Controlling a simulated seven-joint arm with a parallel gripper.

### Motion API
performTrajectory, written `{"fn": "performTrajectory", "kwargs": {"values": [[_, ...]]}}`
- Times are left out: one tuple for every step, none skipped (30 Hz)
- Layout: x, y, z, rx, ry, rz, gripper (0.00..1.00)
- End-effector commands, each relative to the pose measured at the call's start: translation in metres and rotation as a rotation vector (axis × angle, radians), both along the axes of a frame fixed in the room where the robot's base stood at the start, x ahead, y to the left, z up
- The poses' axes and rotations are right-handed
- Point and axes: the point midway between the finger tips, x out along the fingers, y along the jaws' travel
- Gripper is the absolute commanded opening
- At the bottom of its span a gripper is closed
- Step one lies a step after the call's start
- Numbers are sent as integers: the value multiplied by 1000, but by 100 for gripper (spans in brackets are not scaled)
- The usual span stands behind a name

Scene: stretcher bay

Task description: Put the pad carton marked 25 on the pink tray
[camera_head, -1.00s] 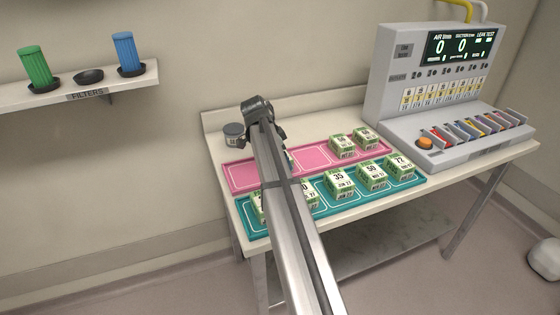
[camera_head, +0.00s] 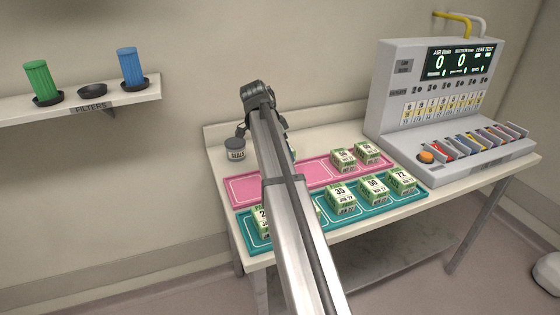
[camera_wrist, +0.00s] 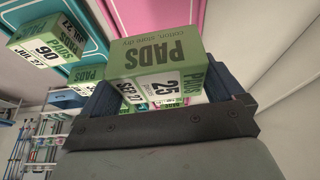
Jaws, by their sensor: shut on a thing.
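The pad carton marked 25 (camera_wrist: 150,65), green and white, is held between the dark blue fingers of my gripper (camera_wrist: 158,85) in the wrist view. My gripper is shut on it. In the head view my arm hides the carton and most of the gripper, which is at the back left of the table. The pink tray (camera_head: 241,190) lies on the table, partly behind my arm, with two cartons (camera_head: 343,160) at its right end. Its left part looks bare. It also shows at the top of the wrist view (camera_wrist: 155,12).
A teal tray (camera_head: 332,219) in front holds several cartons, including ones marked 35 (camera_head: 341,198), 50 (camera_head: 373,189) and 72 (camera_head: 401,181). A test console (camera_head: 400,100) stands at the right.

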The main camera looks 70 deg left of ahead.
Motion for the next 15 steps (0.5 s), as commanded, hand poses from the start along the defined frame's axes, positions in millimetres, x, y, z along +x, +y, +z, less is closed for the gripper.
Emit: {"fn": "performTrajectory", "kwargs": {"values": [[-2,1,5,0,0,2,57],[-5,2,8,0,0,5,57],[-10,3,10,0,0,11,57],[-16,3,12,1,0,17,57],[-23,5,13,1,0,24,57],[-33,6,14,0,0,36,57],[-41,7,14,1,0,45,57],[-51,8,14,1,0,55,57],[-62,9,15,2,0,67,57],[-71,9,15,1,-1,76,57],[-79,10,15,2,-1,84,57],[-88,10,15,1,-1,95,57],[-95,10,15,0,-2,101,57],[-101,10,15,-1,-2,104,57],[-109,10,16,-3,-2,107,57]]}}
